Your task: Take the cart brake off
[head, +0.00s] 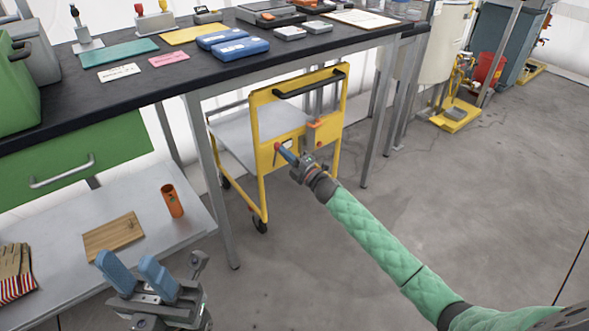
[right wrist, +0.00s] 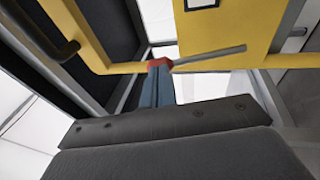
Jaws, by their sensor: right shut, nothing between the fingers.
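The yellow cart (head: 262,187) stands partly under the workbench, its black push handle (head: 310,84) along the top. A lever with a red knob (head: 277,146) is at its yellow end panel. In the right wrist view the red knob (right wrist: 159,63) sits at the end of a grey rod (right wrist: 210,58) that runs right across the panel. My right gripper (head: 284,151) is shut and empty, its blue fingertips (right wrist: 156,78) right at the knob; I cannot tell whether they touch it. My left gripper (head: 126,259) is open and empty, near the lower shelf.
The dark workbench (head: 110,93) carries blue cases (head: 240,48) and other items. Its leg (head: 212,185) stands left of the cart. An orange cup (head: 172,201) and a wooden board (head: 113,236) are on the lower shelf. The grey floor (head: 470,190) at right is clear.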

